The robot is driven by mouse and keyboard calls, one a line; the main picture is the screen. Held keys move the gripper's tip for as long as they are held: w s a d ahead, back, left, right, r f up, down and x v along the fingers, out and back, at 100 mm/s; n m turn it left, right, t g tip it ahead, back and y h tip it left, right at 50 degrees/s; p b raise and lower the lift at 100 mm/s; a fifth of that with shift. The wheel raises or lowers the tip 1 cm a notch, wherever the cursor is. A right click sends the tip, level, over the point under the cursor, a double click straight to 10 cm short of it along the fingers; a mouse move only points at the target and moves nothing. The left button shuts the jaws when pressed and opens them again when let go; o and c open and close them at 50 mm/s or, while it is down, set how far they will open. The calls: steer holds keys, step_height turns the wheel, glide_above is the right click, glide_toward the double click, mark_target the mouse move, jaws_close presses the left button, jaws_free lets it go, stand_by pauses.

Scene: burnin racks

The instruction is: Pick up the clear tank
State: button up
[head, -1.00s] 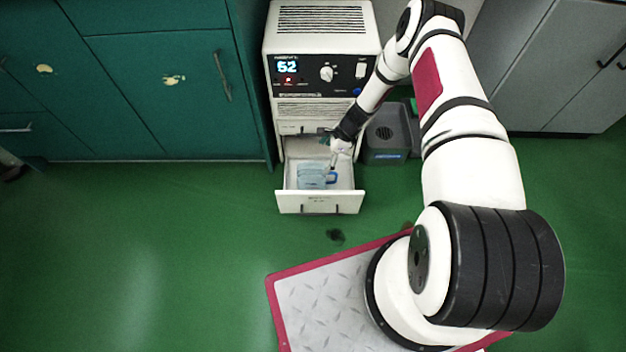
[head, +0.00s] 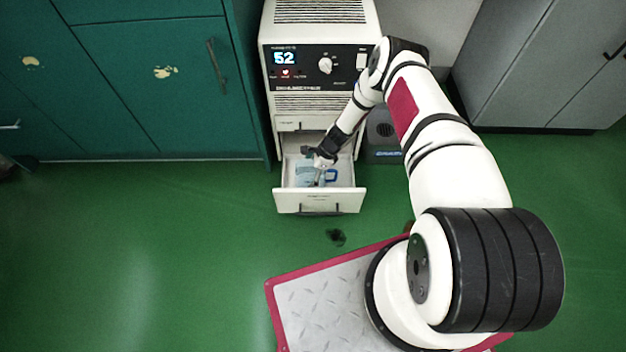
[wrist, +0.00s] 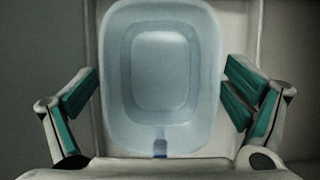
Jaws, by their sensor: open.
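The clear tank (head: 304,173) is a pale blue see-through tub with a blue handle, standing in the open drawer (head: 317,201) of the white machine. In the wrist view the tank (wrist: 161,75) fills the middle, seen from above, with a blue part at its near edge. My gripper (wrist: 160,95) is open, its green-padded fingers on the left and right of the tank with gaps on both sides. In the head view my gripper (head: 318,172) is over the drawer and hides part of the tank.
The white machine (head: 320,65) has a lit display above the drawer. A dark grey box (head: 383,140) stands right beside it. Green cabinets (head: 150,90) are on the left and grey cabinets (head: 550,70) on the right. The green floor in front is mostly clear.

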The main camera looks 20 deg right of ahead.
steer(key=shift+x, duration=1)
steer(key=shift+r, duration=0.1)
steer(key=c, duration=1.9)
steer(key=shift+r, duration=0.15)
